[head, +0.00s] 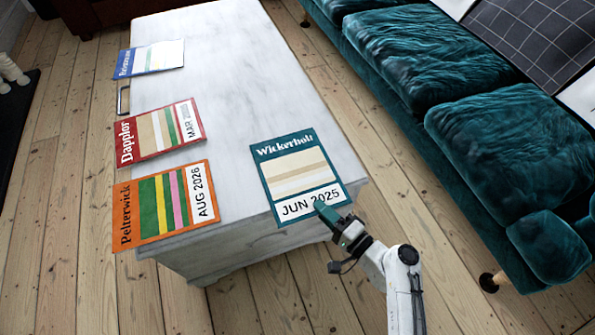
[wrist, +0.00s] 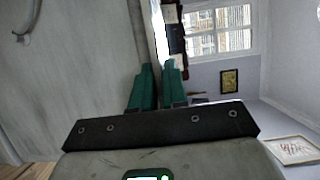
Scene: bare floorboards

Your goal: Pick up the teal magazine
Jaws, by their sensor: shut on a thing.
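The teal magazine (head: 299,177), marked Wickerholt and JUN 2025, shows face up at the near right corner of the white table in the head view. Its lower part reaches past the table's near edge. I cannot tell whether it lies flat on the top or is slightly raised. My gripper (head: 328,212) is at its lower right edge, shut on it, with the arm coming from the lower right. In the wrist view the teal-green fingers (wrist: 159,85) stand close together; the magazine between them is not clearly seen there.
The white table (head: 225,75) also bears an orange magazine (head: 165,205), a red magazine (head: 158,133) and a blue magazine (head: 150,58) along its left side. A teal sofa (head: 430,60) stands to the right, with bare floorboards (head: 400,170) between.

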